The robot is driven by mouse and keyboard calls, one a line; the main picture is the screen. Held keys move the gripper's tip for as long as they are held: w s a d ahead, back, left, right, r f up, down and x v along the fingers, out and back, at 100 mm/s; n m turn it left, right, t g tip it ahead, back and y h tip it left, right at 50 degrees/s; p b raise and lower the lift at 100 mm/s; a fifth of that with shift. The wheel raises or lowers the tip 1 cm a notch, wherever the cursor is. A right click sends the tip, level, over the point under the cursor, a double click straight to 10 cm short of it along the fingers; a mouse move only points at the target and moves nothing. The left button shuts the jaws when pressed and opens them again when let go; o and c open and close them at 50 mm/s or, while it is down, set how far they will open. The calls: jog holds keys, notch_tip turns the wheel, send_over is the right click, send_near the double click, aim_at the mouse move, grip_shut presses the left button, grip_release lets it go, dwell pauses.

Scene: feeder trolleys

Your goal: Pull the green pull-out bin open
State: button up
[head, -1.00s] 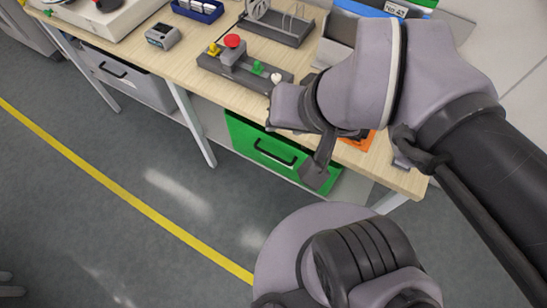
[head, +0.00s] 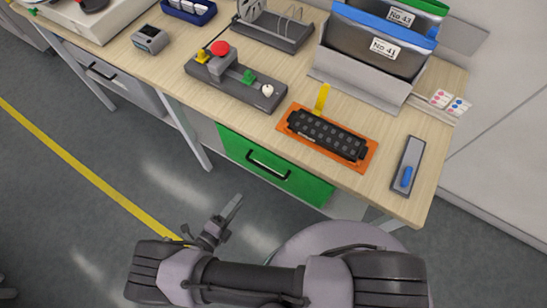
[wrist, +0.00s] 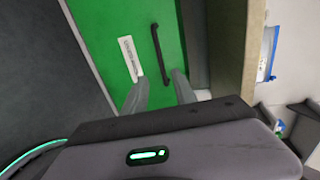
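The green pull-out bin (head: 310,187) sits under the wooden workbench, its front about in line with the bench edge. Its black bar handle (head: 268,166) is on the front face. In the wrist view the green front (wrist: 100,30) fills the upper middle, with the handle (wrist: 156,55) and a white label (wrist: 130,59) beside it. My gripper (head: 237,199) is in front of and below the bin, apart from it in the head view. In the wrist view my gripper's (wrist: 161,77) two fingers are spread and empty, with the handle ahead between their tips.
A grey bin (head: 105,72) sits under the bench further left. A bench leg (head: 187,135) stands left of the green bin. A button box (head: 236,83), an orange tray (head: 325,139) and file holders (head: 373,63) are on the bench. The floor in front is clear.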

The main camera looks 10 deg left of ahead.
aim_at(263, 167)
jog(key=b+x, duration=0.2)
jog(key=x, duration=1.5)
jog(key=shift+d, duration=0.1)
grip_shut()
dwell(0.5)
